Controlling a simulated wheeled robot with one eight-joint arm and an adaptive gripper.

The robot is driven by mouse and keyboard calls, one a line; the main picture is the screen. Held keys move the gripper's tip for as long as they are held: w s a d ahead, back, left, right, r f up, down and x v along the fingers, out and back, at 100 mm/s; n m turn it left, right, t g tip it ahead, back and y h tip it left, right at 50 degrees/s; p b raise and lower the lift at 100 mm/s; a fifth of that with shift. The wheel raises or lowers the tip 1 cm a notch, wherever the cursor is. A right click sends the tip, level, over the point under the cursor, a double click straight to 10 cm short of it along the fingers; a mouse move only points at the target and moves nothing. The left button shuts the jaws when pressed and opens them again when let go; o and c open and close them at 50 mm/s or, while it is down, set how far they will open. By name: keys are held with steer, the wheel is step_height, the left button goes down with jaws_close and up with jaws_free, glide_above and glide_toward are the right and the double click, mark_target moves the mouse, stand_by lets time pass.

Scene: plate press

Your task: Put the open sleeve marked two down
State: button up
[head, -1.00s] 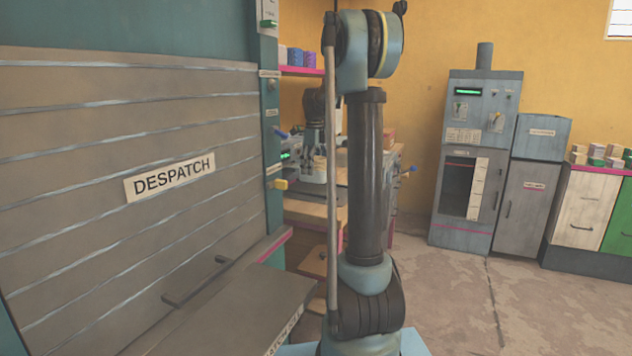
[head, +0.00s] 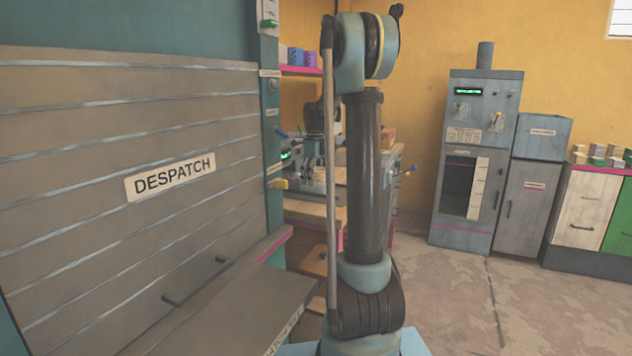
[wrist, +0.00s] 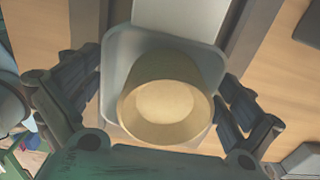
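In the wrist view a tan, round, hollow sleeve (wrist: 165,112) is between the fingers of my gripper (wrist: 160,112). I look into its wide open rim, and a pale disc shows inside. No mark with the number two is readable. A grey-blue plate with rounded corners (wrist: 112,70) is behind the sleeve. The fingers stand apart on either side, with a visible gap at the left and a very narrow one at the right. In the head view my arm hides much of the work area, and the sleeve cannot be made out.
A wooden surface (wrist: 35,30) shows around the plate in the wrist view. In the head view a shutter marked DESPATCH (head: 90,130) and its ledge (head: 235,310) fill the left. A grey machine (head: 470,150) stands at the back right. The floor (head: 450,290) between is clear.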

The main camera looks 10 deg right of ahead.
steer(key=shift+r, duration=0.1)
step_height(320, 180, up, 12)
steer(key=s+f+n, duration=0.3)
steer(key=s+n, duration=0.1)
steer(key=s, duration=0.4)
steer(key=s+f+n+t, duration=0.1)
steer(key=s+f+n, duration=0.1)
steer(key=s+n, duration=0.45)
steer(key=s+f+n, duration=0.2)
steer(key=s+f, duration=0.1)
steer(key=s, duration=0.7)
steer(key=s+f+n+t, duration=0.1)
steer(key=s+f+n, duration=1.1)
steer(key=s+f, duration=0.5)
steer(key=shift+s+d, duration=0.2)
steer(key=shift+d, duration=0.1)
steer(key=shift+f+n, duration=0.1)
steer(key=shift+n, duration=0.15)
